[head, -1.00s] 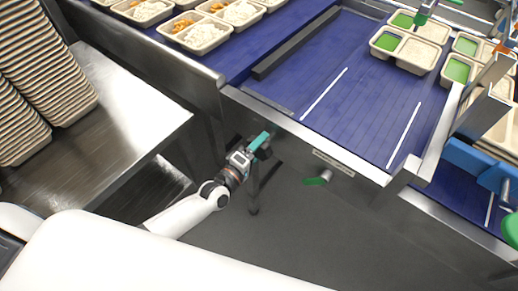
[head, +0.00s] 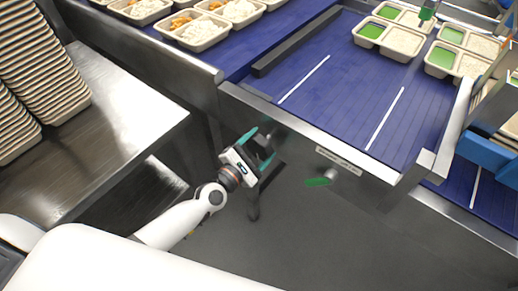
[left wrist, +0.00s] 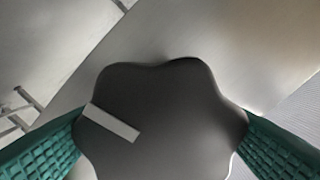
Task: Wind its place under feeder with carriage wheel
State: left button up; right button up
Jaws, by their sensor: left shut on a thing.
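The carriage wheel (left wrist: 165,115) is a dark, lobed knob with a pale bar mark on its face, filling the middle of the left wrist view. My left gripper (head: 262,147) is at the front of the machine, below the metal rail. Its green fingers lie on either side of the wheel and are shut on it. In the head view the wheel is mostly hidden by the gripper. I cannot make out the feeder for certain; a green part (head: 427,13) hangs over the trays at the top right. My right gripper is not in view.
A blue belt (head: 340,100) with white lines carries trays with green and pale fillings (head: 388,38). Trays of rice (head: 197,32) stand at the upper left. Stacked empty trays (head: 45,85) stand left on a metal table (head: 120,115).

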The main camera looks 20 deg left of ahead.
pick_arm(q)
jog(key=n, duration=0.2)
jog(key=n+b, duration=0.1)
jog(key=n, duration=0.1)
jog(key=shift+d+f+n, duration=0.1)
jog(key=shift+f+n, duration=0.1)
jog(key=shift+n, duration=0.2)
jog(key=shift+r+n, duration=0.1)
jog(key=shift+n, duration=2)
jog(key=n, duration=0.3)
jog(key=shift+s, duration=0.1)
jog(key=shift+n+p, duration=0.75)
jog(key=shift+n, duration=0.85)
jog(key=o, duration=1)
